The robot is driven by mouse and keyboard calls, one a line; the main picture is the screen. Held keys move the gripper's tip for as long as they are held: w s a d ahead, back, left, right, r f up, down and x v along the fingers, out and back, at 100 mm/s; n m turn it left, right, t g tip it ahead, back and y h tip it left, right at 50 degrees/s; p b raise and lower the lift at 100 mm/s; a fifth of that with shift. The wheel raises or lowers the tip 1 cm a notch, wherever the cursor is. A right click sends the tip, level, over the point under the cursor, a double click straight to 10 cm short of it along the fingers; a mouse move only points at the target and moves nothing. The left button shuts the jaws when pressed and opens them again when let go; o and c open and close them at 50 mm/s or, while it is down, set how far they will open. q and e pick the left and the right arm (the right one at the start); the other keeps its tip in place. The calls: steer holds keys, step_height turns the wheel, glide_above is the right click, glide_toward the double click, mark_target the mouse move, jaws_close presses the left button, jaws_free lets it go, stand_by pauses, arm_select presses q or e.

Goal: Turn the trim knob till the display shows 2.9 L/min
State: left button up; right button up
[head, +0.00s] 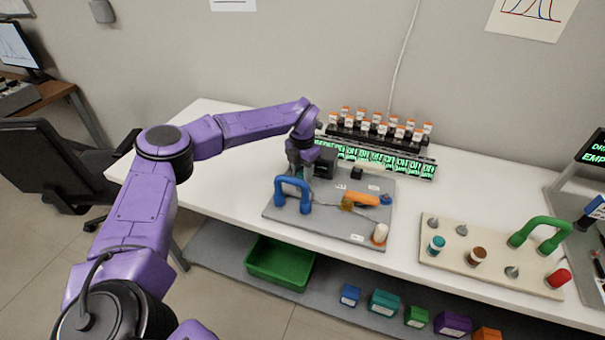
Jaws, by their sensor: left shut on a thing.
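My left gripper (298,168) points down at the back left of a grey panel (340,220) on the white table. It is shut on what appears to be the trim knob, which the fingers mostly hide. A small dark box (325,162) stands just right of the gripper; its face does not show clearly. I cannot make out a flow reading on any display here. My right gripper is not in view.
The panel carries a blue handle (293,188), an orange lever (361,199) and a cream knob (380,233). Behind it stand green-lit displays (392,163) and a rack of orange-capped bottles (376,128). A beige board (490,256) with a green handle (540,231) lies right.

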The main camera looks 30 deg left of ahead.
mark_target(302, 173)
arm_select(q)
steer(key=o, duration=1.1)
step_height(302, 173, up, 11)
steer(key=shift+f+b, duration=0.2)
steer(key=shift+b, duration=0.8)
